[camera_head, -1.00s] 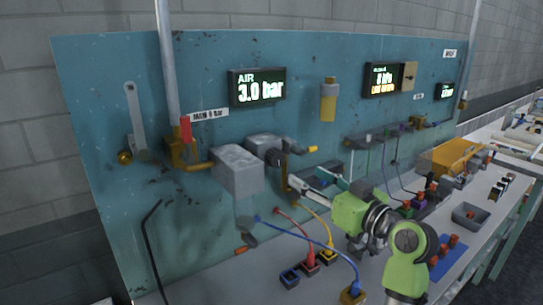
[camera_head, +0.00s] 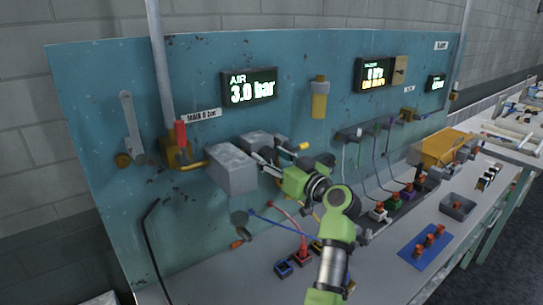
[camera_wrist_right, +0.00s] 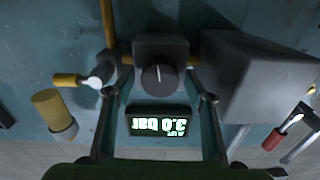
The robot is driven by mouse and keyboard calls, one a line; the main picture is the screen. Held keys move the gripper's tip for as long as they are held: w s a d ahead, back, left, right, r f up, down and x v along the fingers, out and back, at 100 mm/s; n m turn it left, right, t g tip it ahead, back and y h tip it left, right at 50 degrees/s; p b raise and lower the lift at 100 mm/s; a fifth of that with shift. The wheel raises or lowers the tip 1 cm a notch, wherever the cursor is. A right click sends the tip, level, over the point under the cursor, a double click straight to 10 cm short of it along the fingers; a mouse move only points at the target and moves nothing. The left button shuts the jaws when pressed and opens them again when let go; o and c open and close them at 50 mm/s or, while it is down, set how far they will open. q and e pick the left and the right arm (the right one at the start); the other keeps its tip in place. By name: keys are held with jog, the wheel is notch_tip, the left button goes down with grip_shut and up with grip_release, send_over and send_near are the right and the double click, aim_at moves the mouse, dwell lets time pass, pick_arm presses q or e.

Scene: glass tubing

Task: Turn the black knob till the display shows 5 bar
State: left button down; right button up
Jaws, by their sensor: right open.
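The AIR display (camera_head: 249,87) on the blue panel reads 3.0 bar; it also shows upside down in the right wrist view (camera_wrist_right: 158,126). The black knob (camera_wrist_right: 157,79) sits on the front of a grey block (camera_wrist_right: 160,46), with a light mark on its face. My right gripper (camera_wrist_right: 160,94) is open, one finger on each side of the knob in this view, with visible gaps. In the head view my right gripper (camera_head: 265,163) is in front of the grey block (camera_head: 262,143) and mostly hides the knob. My left gripper is not in view.
A larger grey box (camera_head: 232,170) stands close to the left of the gripper. A yellow-tipped valve (camera_head: 299,147) is close on the right. A red-handled valve (camera_head: 181,135) and a yellow cylinder (camera_head: 319,98) are on the panel. Cables and small sockets lie below on the bench.

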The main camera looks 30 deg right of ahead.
jog(key=shift+c, duration=0.8)
jog(key=c, duration=0.9)
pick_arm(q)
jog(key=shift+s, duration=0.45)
pick_arm(e)
jog(key=shift+c, duration=0.2)
jog(key=shift+m, duration=0.9)
jog(key=shift+m+p, duration=0.3)
jog(key=shift+m, duration=0.6)
jog(key=m+p, duration=0.2)
jog(key=m, duration=0.1)
jog(key=shift+d+r+m, duration=0.1)
jog(key=shift+m, duration=0.2)
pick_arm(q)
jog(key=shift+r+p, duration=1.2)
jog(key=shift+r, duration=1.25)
pick_arm(e)
jog(key=shift+m, duration=2.3)
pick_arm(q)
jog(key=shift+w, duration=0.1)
